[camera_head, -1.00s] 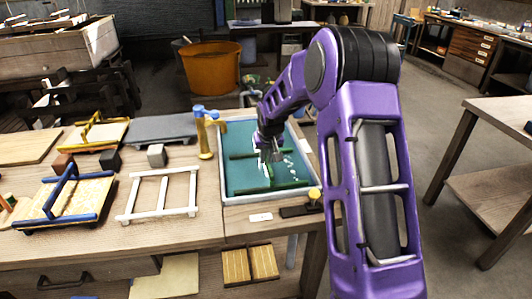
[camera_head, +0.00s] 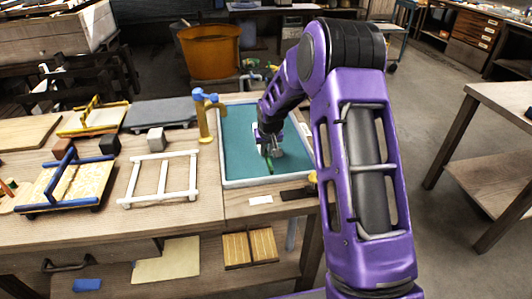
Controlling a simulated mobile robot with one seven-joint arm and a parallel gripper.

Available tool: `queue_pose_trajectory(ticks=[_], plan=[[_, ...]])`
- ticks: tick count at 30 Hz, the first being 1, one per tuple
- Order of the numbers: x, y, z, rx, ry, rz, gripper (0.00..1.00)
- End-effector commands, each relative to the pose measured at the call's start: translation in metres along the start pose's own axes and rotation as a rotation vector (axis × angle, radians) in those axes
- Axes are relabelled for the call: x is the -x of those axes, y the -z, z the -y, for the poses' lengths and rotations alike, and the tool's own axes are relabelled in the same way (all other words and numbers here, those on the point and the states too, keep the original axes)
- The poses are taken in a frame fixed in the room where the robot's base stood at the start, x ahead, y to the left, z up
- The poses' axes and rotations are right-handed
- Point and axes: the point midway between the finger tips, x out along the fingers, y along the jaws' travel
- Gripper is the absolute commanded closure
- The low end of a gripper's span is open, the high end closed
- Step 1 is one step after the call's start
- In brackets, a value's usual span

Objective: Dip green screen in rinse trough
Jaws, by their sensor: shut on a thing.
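The rinse trough (camera_head: 240,183) is a pale-rimmed basin filled with teal water, set in the bench at the middle of the view. My gripper (camera_head: 270,153) is over the right part of the trough, low at the water, and shut on the green screen. Only a short green bar (camera_head: 269,165) of the screen shows at the fingers. The rest of the screen cannot be made out; it seems to be under the water or behind my arm. My fingertips are small and partly hidden.
A yellow tap post with a blue top (camera_head: 204,115) stands at the trough's left edge. A white frame (camera_head: 163,180), a blue-framed screen (camera_head: 66,182) and a yellow-framed screen (camera_head: 95,118) lie on the bench to the left.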

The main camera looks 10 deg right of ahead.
Motion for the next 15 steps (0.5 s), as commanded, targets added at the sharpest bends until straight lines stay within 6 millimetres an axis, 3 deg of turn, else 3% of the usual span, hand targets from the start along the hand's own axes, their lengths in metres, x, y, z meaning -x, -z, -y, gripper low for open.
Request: queue_pose_trajectory(ticks=[15], plan=[[-0.009, 0.024, 0.0, 0.0, 0.0, -0.002, 1.0]])
